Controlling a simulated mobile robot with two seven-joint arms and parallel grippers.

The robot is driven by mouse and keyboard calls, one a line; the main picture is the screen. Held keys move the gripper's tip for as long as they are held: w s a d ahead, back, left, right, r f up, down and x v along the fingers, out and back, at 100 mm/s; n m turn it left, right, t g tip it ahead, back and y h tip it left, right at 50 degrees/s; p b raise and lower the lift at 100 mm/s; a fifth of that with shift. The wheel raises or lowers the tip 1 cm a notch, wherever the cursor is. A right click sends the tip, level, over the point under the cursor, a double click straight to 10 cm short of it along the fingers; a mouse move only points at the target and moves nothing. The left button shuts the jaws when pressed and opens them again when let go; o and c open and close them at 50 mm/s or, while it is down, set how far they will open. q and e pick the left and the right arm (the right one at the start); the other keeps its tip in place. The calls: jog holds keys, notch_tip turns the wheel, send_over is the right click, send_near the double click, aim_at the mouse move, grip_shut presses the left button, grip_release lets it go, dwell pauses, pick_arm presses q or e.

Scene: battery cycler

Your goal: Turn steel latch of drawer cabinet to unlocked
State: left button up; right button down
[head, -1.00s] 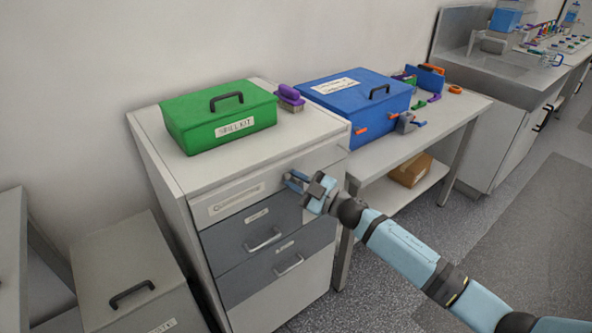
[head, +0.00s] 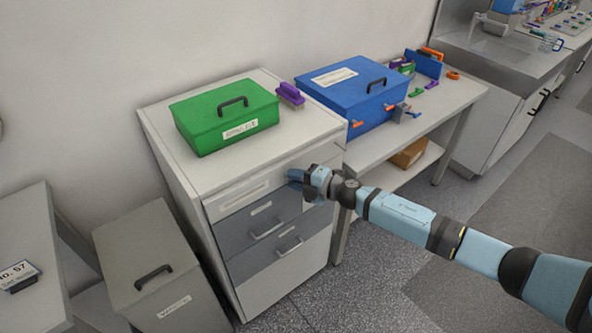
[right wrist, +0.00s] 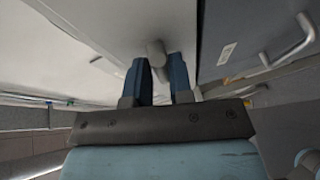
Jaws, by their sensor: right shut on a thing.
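The drawer cabinet (head: 282,293) stands in the middle of the head view, with a white top drawer and grey drawers below. My right gripper (head: 297,180) is at the right end of its top drawer front. In the right wrist view the steel latch (right wrist: 156,55) is a small grey knob with a short lever on the pale drawer front. The fingers of my right gripper (right wrist: 160,75) stand on either side of the latch lever and are shut on it. In the head view my gripper hides the latch. My left gripper is not in view.
A blue box (head: 345,95) stands on the table at right. A grey lidded bin (head: 140,235) stands left of the cabinet. Floor at right is open.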

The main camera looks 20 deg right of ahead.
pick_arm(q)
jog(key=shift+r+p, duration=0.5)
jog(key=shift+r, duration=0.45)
pick_arm(e)
jog(key=shift+s+a+f+n+h, duration=0.15)
jog(key=shift+s+f+n+h, duration=0.15)
jog(key=shift+f+n, duration=0.1)
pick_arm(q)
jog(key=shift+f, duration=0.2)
pick_arm(e)
jog(key=c, duration=1.3)
grip_release()
jog(key=shift+o, duration=0.8)
jog(key=shift+w, duration=0.1)
jog(key=shift+w+r, duration=0.1)
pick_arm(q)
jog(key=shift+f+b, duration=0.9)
pick_arm(e)
jog(key=v, duration=1.4)
